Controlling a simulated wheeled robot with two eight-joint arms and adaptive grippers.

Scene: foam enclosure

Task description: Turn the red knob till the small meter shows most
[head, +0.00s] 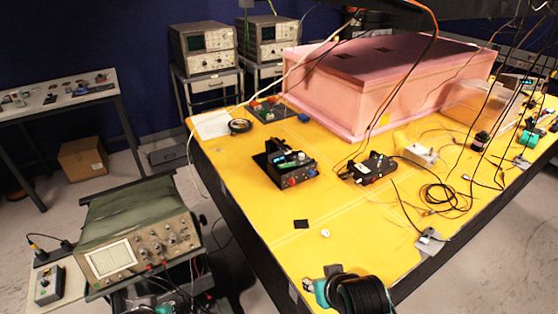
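The display reading is too small to tell. I cannot tell for sure whether this display is the small meter.
A second black device (371,167) with cables lies to the right on the yellow table (265,220). A pink foam enclosure (390,75) stands behind. An oscilloscope (135,245) is at lower left. Loose cables cover the right side.

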